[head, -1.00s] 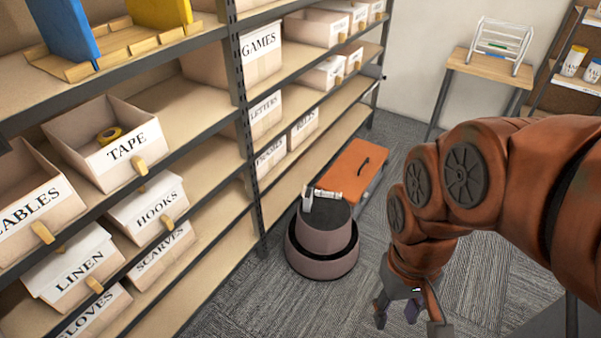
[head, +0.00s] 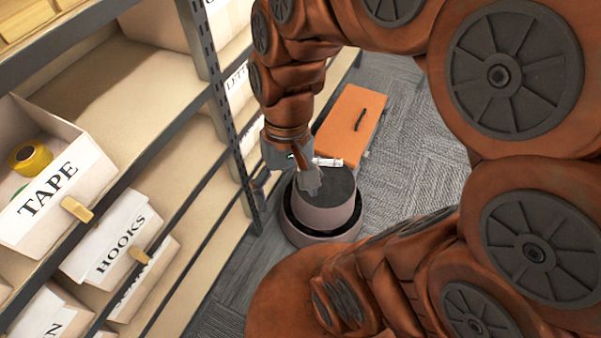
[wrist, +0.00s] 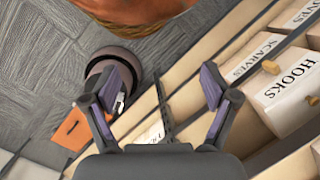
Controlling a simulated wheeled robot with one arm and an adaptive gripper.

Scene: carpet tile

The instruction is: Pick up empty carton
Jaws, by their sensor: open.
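My gripper (head: 286,184) is open and empty, in front of the shelving and over the near side of a round mauve stool in the head view. In the wrist view its two fingers (wrist: 160,86) stand wide apart with nothing between them. Open cartons with printed labels stand on the shelves: the TAPE carton (head: 60,190) holds a yellow roll, so it is not empty. The HOOKS carton (head: 115,242) sits below it; it also shows in the wrist view (wrist: 285,88). I cannot tell which carton is empty.
The mauve stool (head: 318,222) stands on the grey carpet beside the shelves, with a small white item on top, partly hidden by my gripper. An orange case (head: 350,125) lies behind it. Dark shelf uprights (head: 225,125) stand close to my gripper. Carpet right of the case is clear.

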